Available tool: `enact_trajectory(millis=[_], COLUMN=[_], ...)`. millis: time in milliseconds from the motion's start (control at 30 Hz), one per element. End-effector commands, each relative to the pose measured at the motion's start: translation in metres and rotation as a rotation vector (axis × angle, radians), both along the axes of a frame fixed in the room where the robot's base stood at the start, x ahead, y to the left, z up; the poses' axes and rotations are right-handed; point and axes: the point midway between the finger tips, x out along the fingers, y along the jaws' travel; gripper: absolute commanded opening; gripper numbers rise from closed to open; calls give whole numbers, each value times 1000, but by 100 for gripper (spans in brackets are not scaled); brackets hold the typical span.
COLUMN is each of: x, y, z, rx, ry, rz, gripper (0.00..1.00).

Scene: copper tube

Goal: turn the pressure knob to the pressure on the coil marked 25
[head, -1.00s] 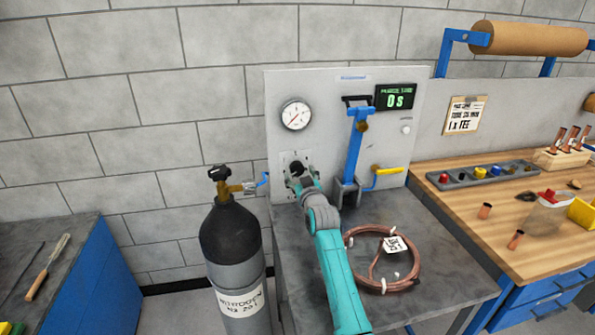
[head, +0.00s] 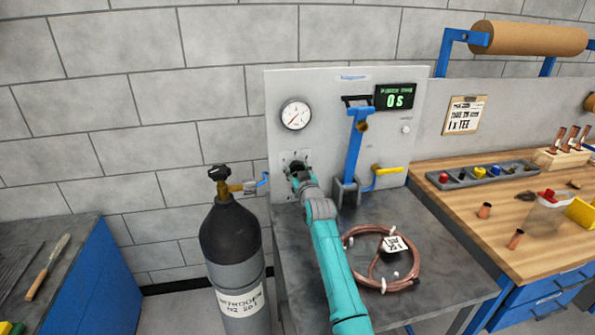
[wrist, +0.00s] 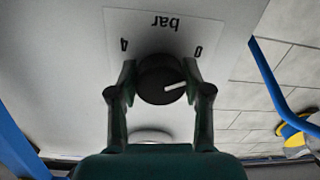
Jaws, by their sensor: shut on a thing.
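The black pressure knob (wrist: 158,80) is on the panel in the wrist view, with a white pointer line on its face. Its plate reads "bar", with 4 and 0 upside down; the pointer lies toward the 0 side of the picture. My gripper (wrist: 160,82) has a finger on each side of the knob and is shut on it. In the head view my gripper (head: 297,172) hides most of the knob. The copper coil (head: 350,238) lies on the grey bench with a white tag (head: 395,244), too small to read surely. The round gauge (head: 295,115) is above the knob.
A nitrogen cylinder (head: 230,240) stands left of the bench. A blue lever (head: 354,150) and a yellow-handled valve (head: 388,170) are right of my gripper. A wooden workbench (head: 450,190) is at the right.

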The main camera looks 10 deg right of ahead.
Motion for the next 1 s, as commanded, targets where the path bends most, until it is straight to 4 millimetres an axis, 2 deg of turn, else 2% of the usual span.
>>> enact_trajectory(millis=[267,467,1000], x=[0,0,0], y=[0,0,1], z=[0,0,0], rx=[38,146,637], ry=[0,1,0], rz=[0,0,0], gripper=[14,14,14])
